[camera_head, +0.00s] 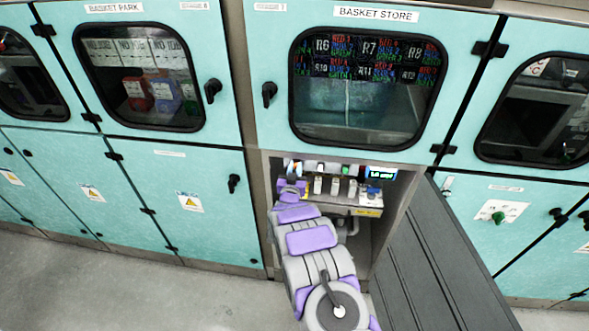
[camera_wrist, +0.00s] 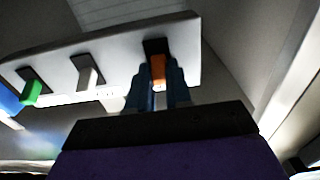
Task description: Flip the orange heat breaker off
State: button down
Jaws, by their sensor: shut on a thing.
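In the wrist view the orange heat breaker (camera_wrist: 157,68) is a small orange lever in a dark slot at the right end of a pale panel (camera_wrist: 120,52). The two blue fingers of my gripper (camera_wrist: 157,88) are shut on its lower end, one on each side. The fingers hide part of the lever. In the head view my arm reaches into an open lower cabinet, and my gripper (camera_head: 292,172) is at the left end of the breaker panel. The lever's exact tilt is hard to tell.
Left of the orange lever in the wrist view are a white lever (camera_wrist: 87,75) and a green lever (camera_wrist: 32,92). In the head view a dark open door (camera_head: 430,262) stands right of the cabinet opening.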

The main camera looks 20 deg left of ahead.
jog(key=shift+s+f+t+y+b, duration=0.15)
jog(key=shift+f+t+y+b, duration=0.25)
jog(key=shift+f+t, duration=0.15)
notch_tip(320, 180, down, 2)
jog(key=t+b, duration=0.3)
jog(key=t+y+b, duration=0.1)
jog(key=t+b, duration=0.2)
jog(key=b, duration=0.1)
jog(key=shift+a+f+t+y, duration=0.1)
jog(key=shift+t+y, duration=0.15)
jog(key=shift+y, duration=0.05)
jog(key=shift+b, duration=0.55)
jog(key=shift+t+b, duration=0.3)
jog(key=shift+b, duration=0.15)
jog(key=shift+r, duration=0.2)
jog(key=c, duration=1)
grip_release()
jog(key=shift+c, duration=0.2)
